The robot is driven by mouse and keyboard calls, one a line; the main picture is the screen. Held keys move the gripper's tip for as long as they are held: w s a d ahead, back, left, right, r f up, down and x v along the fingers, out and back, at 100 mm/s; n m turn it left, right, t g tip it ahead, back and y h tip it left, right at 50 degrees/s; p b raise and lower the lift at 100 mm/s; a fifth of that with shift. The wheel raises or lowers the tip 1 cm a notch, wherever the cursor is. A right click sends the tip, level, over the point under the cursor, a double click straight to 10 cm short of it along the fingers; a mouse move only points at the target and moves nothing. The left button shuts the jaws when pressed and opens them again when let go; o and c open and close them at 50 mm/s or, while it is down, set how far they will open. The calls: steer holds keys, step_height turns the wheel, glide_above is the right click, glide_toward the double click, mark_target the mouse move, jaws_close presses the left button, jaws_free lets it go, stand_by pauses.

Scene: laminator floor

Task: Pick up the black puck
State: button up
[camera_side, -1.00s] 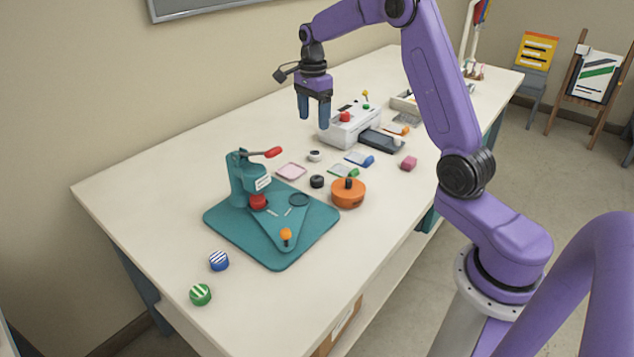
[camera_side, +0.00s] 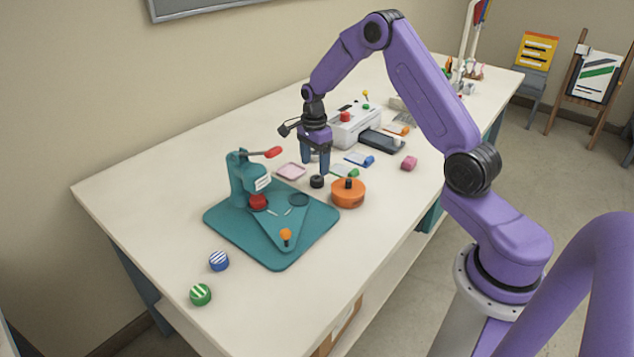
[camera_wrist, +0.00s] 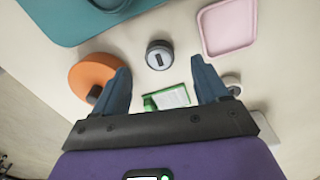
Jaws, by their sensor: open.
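The black puck (camera_side: 317,182) stands on the table between the teal press and the orange round piece. In the wrist view the black puck (camera_wrist: 160,55), with a grey top and a dark slot mark, lies just ahead of the fingertips, near the middle between them. My gripper (camera_side: 315,169) is open and empty, pointing down above and slightly behind the puck. In the wrist view the two blue fingers of my gripper (camera_wrist: 160,70) are spread wide. I cannot tell its exact height above the puck.
The orange round piece (camera_side: 348,195) with a dark knob stands close right of the puck. The teal press (camera_side: 315,228) is to the left and front. The white laminator (camera_side: 352,128) stands behind.

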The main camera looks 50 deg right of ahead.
mark_target(316, 178)
steer(key=shift+s+d+f, duration=0.15)
steer(key=shift+f, duration=2.45)
steer(key=c, duration=1.2)
